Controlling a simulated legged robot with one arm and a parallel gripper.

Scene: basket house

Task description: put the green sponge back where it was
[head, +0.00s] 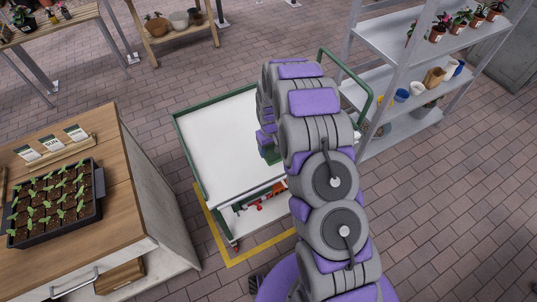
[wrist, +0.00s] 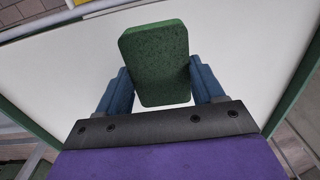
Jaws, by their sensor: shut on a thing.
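The green sponge (wrist: 155,62) is a rounded dark green block in the wrist view. My gripper (wrist: 158,88) is shut on it, with one blue finger at each side. The white top of the green-framed cart (wrist: 60,80) lies behind the sponge in that view. In the head view, my arm reaches over the cart (head: 215,140). A small part of the green sponge (head: 269,154) may show beside my arm there, but most of that area is hidden. I cannot tell whether the sponge touches the cart top.
A wooden bench (head: 125,175) with a seedling tray (head: 55,205) stands at the left. A grey shelf (head: 395,50) with pots stands at the back right. The visible cart top is bare. Red items (head: 265,195) lie on its lower shelf. A yellow floor line (head: 262,250) runs around the cart.

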